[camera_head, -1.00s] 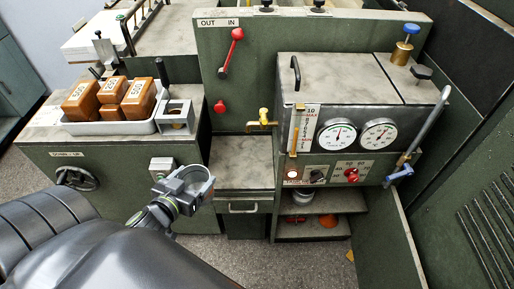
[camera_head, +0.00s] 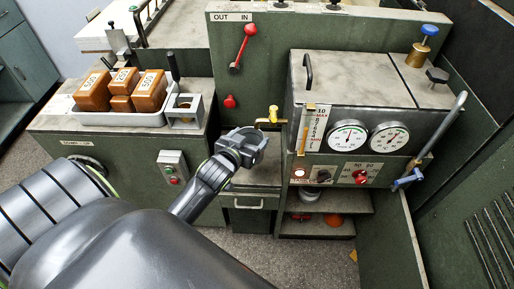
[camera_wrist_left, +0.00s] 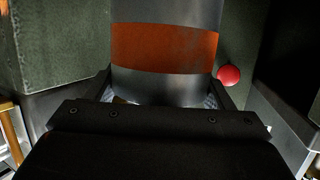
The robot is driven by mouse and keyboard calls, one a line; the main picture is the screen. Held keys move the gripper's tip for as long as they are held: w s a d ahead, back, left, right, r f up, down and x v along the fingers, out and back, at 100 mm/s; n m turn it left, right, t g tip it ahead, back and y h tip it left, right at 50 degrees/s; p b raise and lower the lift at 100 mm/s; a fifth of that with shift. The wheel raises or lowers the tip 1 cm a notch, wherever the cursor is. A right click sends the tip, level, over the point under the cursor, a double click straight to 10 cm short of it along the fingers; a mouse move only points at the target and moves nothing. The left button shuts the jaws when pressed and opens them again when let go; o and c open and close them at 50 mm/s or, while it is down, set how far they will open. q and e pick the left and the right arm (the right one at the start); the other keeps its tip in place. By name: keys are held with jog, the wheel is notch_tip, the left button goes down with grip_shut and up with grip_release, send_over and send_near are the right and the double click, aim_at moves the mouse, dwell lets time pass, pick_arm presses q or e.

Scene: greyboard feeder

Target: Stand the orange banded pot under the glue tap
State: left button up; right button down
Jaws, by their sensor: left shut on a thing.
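My left gripper (camera_head: 250,148) is shut on a grey metal pot with a wide orange band (camera_wrist_left: 165,48), which fills the top middle of the left wrist view. The pot's upper end is cut off by that view's edge, and the gripper body hides part of its lower end. In the head view only grey shows at the gripper, and the orange band cannot be made out. The brass glue tap (camera_head: 271,117) juts from the green cabinet, just above and right of the gripper. My right gripper is not in view.
A grey ledge (camera_head: 262,174) lies below the tap, partly hidden by my gripper. The gauge box (camera_head: 350,122) stands close on the right. On the left are a tray (camera_head: 110,118) of brown blocks and a metal bracket (camera_head: 186,122). A red knob (camera_wrist_left: 229,75) shows beside the pot.

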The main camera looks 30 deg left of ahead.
aim_at(258, 137)
pick_arm(q)
jog(key=shift+w+d, duration=0.15)
jog(key=shift+w, duration=0.4)
jog(key=shift+w+d, duration=0.15)
jog(key=shift+w, duration=0.35)
jog(key=shift+w+f+b, duration=0.2)
jog(key=shift+f, duration=0.4)
jog(key=shift+w+f+b, duration=0.15)
jog(key=shift+f, duration=0.45)
notch_tip(258, 137, down, 4)
jog(key=shift+r+b, duration=0.15)
jog(key=shift+b, duration=0.3)
jog(key=shift+w+d+f, duration=0.1)
jog(key=shift+w+f, duration=0.05)
jog(key=shift+f, duration=0.3)
jog(key=shift+f, duration=0.15)
jog(key=o, duration=1.1)
jog(key=shift+c, duration=0.2)
